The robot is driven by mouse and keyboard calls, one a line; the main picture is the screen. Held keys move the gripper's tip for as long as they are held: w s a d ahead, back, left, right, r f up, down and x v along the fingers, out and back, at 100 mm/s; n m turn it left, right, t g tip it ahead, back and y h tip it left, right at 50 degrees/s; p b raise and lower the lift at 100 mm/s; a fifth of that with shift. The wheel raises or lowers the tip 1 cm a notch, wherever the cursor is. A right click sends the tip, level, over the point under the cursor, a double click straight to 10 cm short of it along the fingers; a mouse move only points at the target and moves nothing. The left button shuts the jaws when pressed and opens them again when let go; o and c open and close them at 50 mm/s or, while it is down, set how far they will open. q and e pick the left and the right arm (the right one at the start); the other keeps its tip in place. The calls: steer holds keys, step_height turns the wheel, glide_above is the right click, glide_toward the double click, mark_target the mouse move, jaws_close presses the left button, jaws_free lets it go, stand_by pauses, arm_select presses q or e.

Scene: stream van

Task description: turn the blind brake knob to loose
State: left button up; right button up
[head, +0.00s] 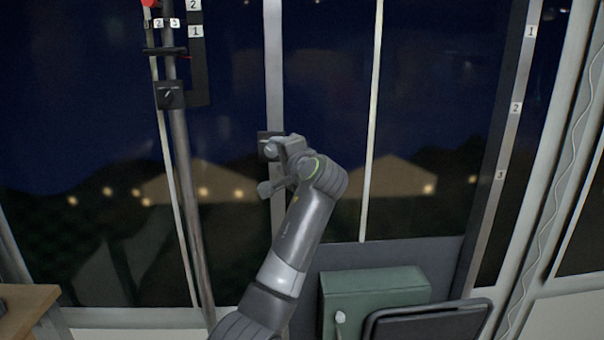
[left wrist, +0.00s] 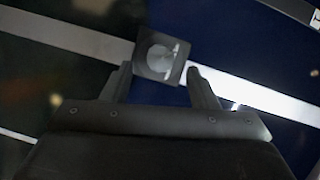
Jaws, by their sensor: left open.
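A round grey knob on a dark square plate (left wrist: 158,58) shows in the left wrist view, on a pale window post. In the head view the same plate (head: 262,136) is partly hidden behind my left gripper (head: 268,168). In the left wrist view the gripper (left wrist: 160,82) is open, with one finger on each side of the lower part of the plate. The fingers look empty, and I cannot tell whether they touch the knob. Any loose or tight marking is too small to read. My right gripper is not in view.
Another black plate with a white-marked dial (head: 170,96) is on a pole at the left, below numbered tags. A green box (head: 372,290) and a dark padded panel (head: 425,322) stand low at the right. A wooden table corner (head: 25,308) is at lower left.

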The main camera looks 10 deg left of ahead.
arm_select(q)
steer(key=b+v, duration=0.3)
steer(key=v, duration=1)
steer(key=shift+b, duration=0.3)
